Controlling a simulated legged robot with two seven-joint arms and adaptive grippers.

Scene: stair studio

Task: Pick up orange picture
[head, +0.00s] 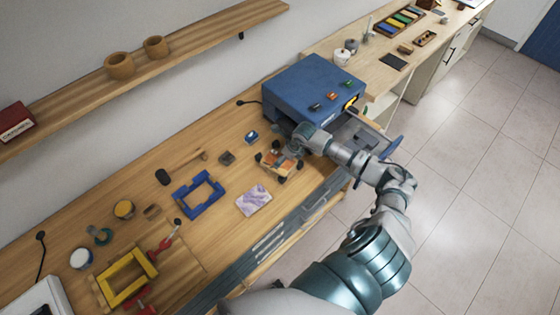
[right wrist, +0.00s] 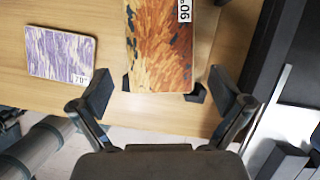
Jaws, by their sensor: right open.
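The orange picture (head: 283,161), a flat panel with orange, brown and grey streaks and a white number label, lies at the table's front part, before the blue machine. In the right wrist view the orange picture (right wrist: 160,50) fills the top middle, its upper end cut off. Small dark pieces show at its near corners. My right gripper (right wrist: 163,84) is open, one dark finger to each side of the picture's near end, with visible gaps. In the head view the right gripper (head: 282,160) is over the picture and partly hides it. My left gripper is not in view.
A purple-white picture (head: 254,200) lies just left, also in the wrist view (right wrist: 60,54). The blue machine (head: 315,88) stands close behind to the right. A blue frame (head: 199,193) and yellow frame (head: 127,278) lie further left. The table's front edge is near.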

